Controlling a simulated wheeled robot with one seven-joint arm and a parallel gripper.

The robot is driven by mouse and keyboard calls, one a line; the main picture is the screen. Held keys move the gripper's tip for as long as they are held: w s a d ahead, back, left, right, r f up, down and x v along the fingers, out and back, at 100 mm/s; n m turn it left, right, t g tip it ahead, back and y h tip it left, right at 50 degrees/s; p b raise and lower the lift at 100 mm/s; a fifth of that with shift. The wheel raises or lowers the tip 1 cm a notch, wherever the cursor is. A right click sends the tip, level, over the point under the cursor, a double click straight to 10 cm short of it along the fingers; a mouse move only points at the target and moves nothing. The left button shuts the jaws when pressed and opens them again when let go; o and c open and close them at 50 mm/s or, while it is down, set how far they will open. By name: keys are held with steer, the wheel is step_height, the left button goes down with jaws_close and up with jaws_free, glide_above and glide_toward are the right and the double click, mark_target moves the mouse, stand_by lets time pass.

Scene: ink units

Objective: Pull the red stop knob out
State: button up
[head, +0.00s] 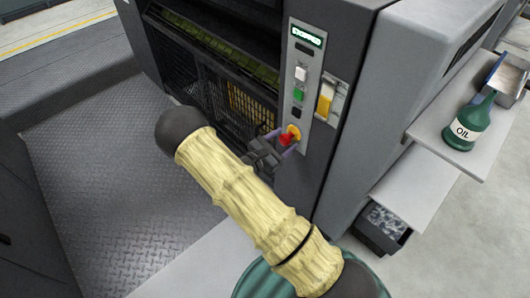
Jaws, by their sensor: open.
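The red stop knob (286,139) sits on a yellow backing (293,132) near the bottom of the light grey control panel (305,85). The panel is on the dark front corner of the machine. My gripper (278,143) is at the knob, with its fingers open on either side of it. Whether the fingers touch the knob cannot be told. The display at the panel's top reads "STOPPED" (307,33).
The panel also has a white button (301,73), a green button (298,94) and a black button (296,112). A yellow switch (325,100) is to their right. A green oil bottle (467,125) stands on a shelf (429,133) at right. The tread-plate floor (100,190) is clear.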

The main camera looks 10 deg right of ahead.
steer(key=p+v, duration=0.3)
steer(key=v, duration=1.4)
steer(key=shift+s+d, duration=0.1)
steer(key=shift+s, duration=0.05)
steer(key=s+d+r+m+g+y, duration=0.95)
steer(key=m+g+y, duration=0.2)
steer(key=m, duration=0.45)
step_height(320, 180, up, 41)
steer(key=s+d+m+t+y+p, duration=0.1)
steer(key=m+t+y+p, duration=0.3)
steer(key=p, duration=3.1)
steer(key=shift+d+m+t, duration=0.45)
steer(key=shift+m, duration=0.45)
